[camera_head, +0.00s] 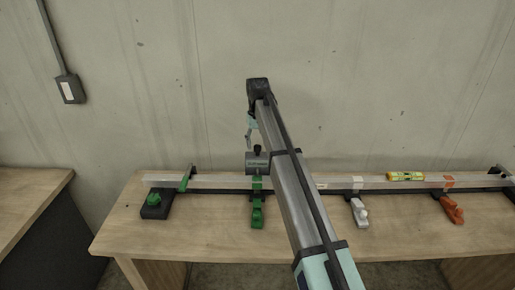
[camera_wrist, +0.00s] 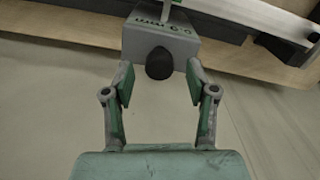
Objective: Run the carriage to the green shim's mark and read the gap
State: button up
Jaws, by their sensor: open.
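The grey carriage (camera_head: 257,164) with a black knob (camera_head: 257,150) stands on the long rail (camera_head: 330,180), directly behind a green tab (camera_head: 257,215). My gripper (camera_head: 249,132) is above and slightly left of the knob. In the wrist view my gripper (camera_wrist: 160,82) is open, with clear space on both sides of the knob (camera_wrist: 159,63). Another green piece (camera_head: 186,179) crosses the rail further left. I cannot tell which green piece is the shim.
A black block with a green knob (camera_head: 153,199) sits at the rail's left end. To the right are a white tab (camera_head: 359,213), an orange tab (camera_head: 453,211) and a yellow level (camera_head: 405,176). The concrete wall (camera_head: 380,80) is close behind the wooden bench (camera_head: 205,235).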

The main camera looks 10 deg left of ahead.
notch_tip(320, 180, up, 9)
dwell(0.3)
